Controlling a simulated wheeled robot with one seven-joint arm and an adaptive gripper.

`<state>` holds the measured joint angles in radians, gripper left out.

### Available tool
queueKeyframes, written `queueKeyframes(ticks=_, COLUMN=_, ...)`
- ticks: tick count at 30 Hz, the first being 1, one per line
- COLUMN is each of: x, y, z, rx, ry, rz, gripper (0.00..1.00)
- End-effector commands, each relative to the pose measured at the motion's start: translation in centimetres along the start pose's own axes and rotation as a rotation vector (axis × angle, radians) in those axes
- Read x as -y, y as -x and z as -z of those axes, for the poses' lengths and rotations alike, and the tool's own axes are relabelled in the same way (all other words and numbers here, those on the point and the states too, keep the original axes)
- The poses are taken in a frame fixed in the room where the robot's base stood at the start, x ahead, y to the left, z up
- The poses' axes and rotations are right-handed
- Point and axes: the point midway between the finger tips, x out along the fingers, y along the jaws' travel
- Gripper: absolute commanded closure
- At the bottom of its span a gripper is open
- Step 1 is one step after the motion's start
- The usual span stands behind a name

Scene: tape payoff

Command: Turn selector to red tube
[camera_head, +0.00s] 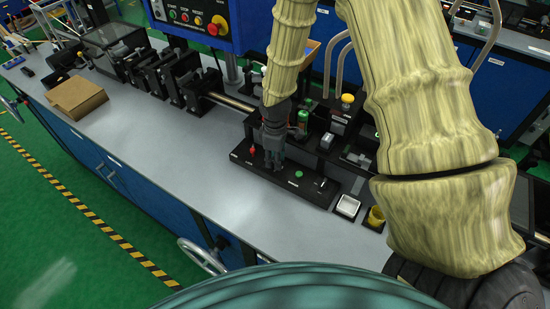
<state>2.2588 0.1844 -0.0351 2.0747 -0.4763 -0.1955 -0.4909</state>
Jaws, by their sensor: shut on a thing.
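A low black control panel (240,158) lies near the front edge of the grey bench. My gripper (272,164) reaches down from above onto the panel, its fingers closed at the panel's top. The selector appears to be between the fingertips, but they hide it, so I cannot tell which way it points. A green button (299,174) and a black switch with a light mark (321,184) are to the right. No separate red tube can be made out.
Black machine units (190,85) and a green-bodied part (303,118) stand behind the panel. A cardboard box (77,98) lies far left. The bench front (165,150) is clear.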

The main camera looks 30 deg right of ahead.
Motion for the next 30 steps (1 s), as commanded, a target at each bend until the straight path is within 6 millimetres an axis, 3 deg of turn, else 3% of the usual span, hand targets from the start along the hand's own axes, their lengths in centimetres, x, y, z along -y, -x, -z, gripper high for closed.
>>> queueKeyframes(ticks=8, x=-0.21, y=0.15, z=0.04, rx=-0.001, ry=-0.001, rz=-0.003, gripper=0.97)
queueKeyframes(ticks=9, x=-0.21, y=0.15, z=0.04, rx=-0.001, ry=-0.001, rz=-0.003, gripper=0.70)
queueKeyframes(ticks=12, x=-0.17, y=0.14, z=0.05, rx=-0.001, ry=-0.001, rz=-0.003, gripper=0.52)
queueKeyframes(ticks=30, x=-0.05, y=0.01, z=0.03, rx=0.000, ry=-0.053, rz=-0.001, gripper=0.51)
